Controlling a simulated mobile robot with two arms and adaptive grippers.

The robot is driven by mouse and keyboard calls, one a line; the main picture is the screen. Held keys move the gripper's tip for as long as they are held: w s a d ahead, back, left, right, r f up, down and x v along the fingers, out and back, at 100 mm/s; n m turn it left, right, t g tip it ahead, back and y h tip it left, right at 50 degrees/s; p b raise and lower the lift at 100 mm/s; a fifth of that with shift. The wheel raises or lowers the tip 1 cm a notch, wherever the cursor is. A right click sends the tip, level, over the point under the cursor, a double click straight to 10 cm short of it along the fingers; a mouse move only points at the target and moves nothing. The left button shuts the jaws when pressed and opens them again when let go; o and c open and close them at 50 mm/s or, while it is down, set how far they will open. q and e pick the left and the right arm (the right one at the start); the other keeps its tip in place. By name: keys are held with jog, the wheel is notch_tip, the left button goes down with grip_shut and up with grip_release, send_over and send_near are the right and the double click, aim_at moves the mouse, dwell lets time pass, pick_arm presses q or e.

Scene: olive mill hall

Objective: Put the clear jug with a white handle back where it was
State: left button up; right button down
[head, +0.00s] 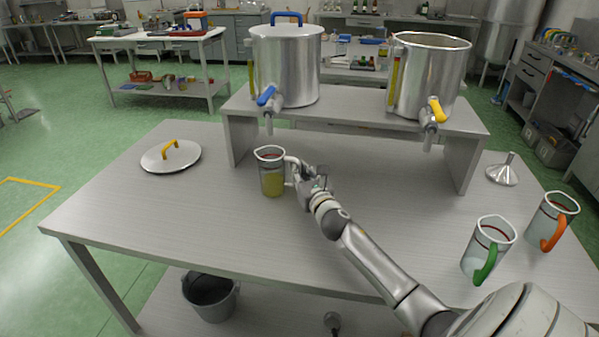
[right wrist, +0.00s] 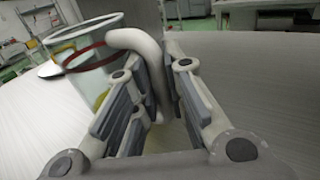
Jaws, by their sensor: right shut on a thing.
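The clear jug with a white handle (head: 271,178) is upright near the middle of the table, in front of the left steel tank. It holds yellow-green liquid, and a red ring shows near its top. In the right wrist view the jug (right wrist: 88,62) is at the upper left. My right gripper (head: 305,180) is shut on its white handle (right wrist: 143,50), which lies between the fingers (right wrist: 155,95). I cannot tell whether the jug's base touches the table. My left gripper is in neither view.
A raised shelf (head: 350,118) bears a tank with a blue tap (head: 288,70) and a tank with a yellow tap (head: 430,80). A lid (head: 170,157) lies left. A green-handled jug (head: 488,250), an orange-handled jug (head: 551,222) and a funnel (head: 503,174) stand right.

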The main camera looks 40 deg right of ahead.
jog(key=shift+f, duration=0.15)
jog(key=c, duration=1.5)
grip_release()
jog(key=shift+s+r, duration=0.1)
jog(key=shift+r, duration=0.1)
jog(key=b+v, duration=0.1)
jog(key=v, duration=1.1)
